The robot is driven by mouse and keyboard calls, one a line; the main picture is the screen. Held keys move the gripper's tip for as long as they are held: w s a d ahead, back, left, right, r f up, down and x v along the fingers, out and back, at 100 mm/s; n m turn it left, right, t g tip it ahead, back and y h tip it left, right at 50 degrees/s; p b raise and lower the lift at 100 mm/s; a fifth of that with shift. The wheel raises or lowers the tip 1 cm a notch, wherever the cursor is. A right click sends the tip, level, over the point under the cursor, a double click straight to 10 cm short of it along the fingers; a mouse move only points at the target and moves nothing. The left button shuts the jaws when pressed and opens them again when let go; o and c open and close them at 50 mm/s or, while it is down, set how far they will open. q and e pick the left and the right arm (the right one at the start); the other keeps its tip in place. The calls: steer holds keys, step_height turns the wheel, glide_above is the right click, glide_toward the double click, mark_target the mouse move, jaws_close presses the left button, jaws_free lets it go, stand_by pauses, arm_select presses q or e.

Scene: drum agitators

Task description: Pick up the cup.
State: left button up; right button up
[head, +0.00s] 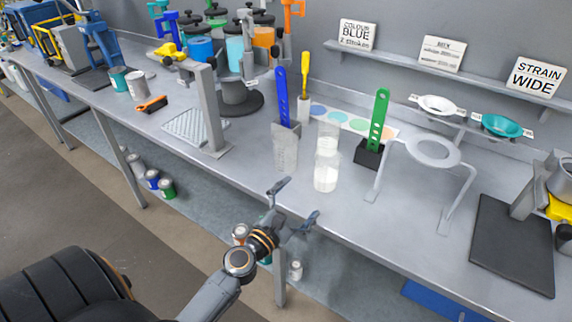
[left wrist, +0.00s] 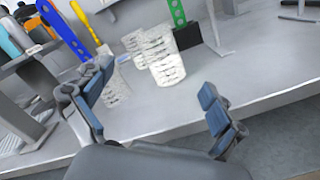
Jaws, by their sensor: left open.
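A clear cup (head: 326,176) with pale markings stands upright near the front edge of the bench, and another clear cup (head: 329,134) shows just behind it. In the left wrist view the front cup (left wrist: 170,72) is ahead of the jaws, with the rear cup (left wrist: 146,40) partly overlapped by it. My left gripper (head: 294,205) is open and empty, in front of the bench edge and short of the front cup, not touching it. Its two fingers also show spread in the left wrist view (left wrist: 155,95). My right gripper is not in view.
A grey holder (head: 286,150) with a blue paddle (head: 282,95) stands close left of the cups. A green paddle (head: 378,115) in a black block (head: 369,154) and a ring stand (head: 433,151) are to the right. The bench front before the cup is clear.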

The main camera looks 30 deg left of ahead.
mark_target(282, 156)
arm_select(q)
steer(key=a+n+y, duration=0.2)
steer(key=a+n, duration=0.1)
steer(key=n, duration=0.1)
steer(key=a+n+g+y, duration=0.1)
steer(key=a+n+y, duration=0.1)
steer(key=a+n, duration=0.1)
steer(key=w+a+n+y, duration=0.1)
steer(key=a+n+y, duration=0.1)
steer(key=a+n, duration=0.2)
steer(key=shift+w+n+y, duration=0.1)
steer(key=shift+n+y, duration=0.2)
steer(key=shift+n, duration=0.3)
steer(key=x, duration=0.9)
steer(key=shift+f, duration=0.25)
steer(key=x, duration=0.4)
steer(key=shift+w+f, duration=0.3)
steer(key=shift+w, duration=0.05)
steer(key=shift+s+r, duration=0.1)
steer(key=c, duration=1)
